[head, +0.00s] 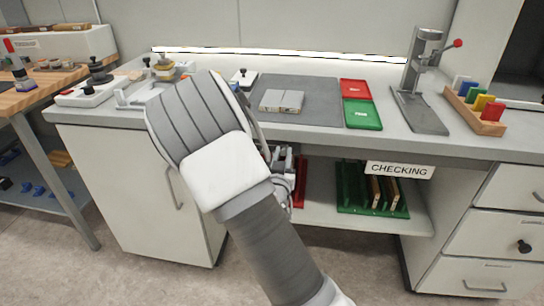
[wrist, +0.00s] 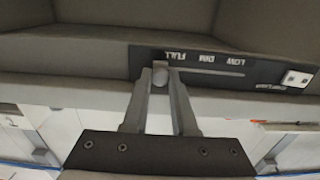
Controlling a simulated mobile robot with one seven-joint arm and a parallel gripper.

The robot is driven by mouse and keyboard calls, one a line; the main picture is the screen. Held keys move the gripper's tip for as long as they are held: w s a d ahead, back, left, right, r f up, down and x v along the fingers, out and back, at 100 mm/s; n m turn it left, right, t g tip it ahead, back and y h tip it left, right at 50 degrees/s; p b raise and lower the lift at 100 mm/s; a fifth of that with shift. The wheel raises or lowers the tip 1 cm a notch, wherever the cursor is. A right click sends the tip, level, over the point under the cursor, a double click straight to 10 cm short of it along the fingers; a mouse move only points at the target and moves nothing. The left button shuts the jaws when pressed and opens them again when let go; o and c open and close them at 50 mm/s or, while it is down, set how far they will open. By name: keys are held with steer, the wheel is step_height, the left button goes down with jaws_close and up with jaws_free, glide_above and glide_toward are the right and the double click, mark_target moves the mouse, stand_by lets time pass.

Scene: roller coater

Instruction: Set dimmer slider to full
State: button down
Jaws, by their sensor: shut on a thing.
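The dimmer panel (wrist: 215,64) is a dark strip on the bench's front edge in the wrist view, with upside-down labels FULL, DIM and LOW from left to right. In the head view my gripper (head: 283,160) is mostly hidden behind my arm, at the bench's front edge. The panel is hidden there.
A bright light strip (head: 280,53) runs along the back of the bench (head: 330,140). A CHECKING sign (head: 400,170) hangs from the front edge, right of my gripper. Below is an open shelf with a green rack (head: 350,202).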

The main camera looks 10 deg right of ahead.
steer(key=shift+s+d, duration=0.15)
steer(key=shift+d, duration=0.05)
steer(key=c, duration=0.7)
jaws_free()
steer(key=shift+s+a, duration=0.3)
steer(key=shift+s, duration=0.15)
steer(key=shift+p+v, duration=5.25)
steer(key=shift+v, duration=2.95)
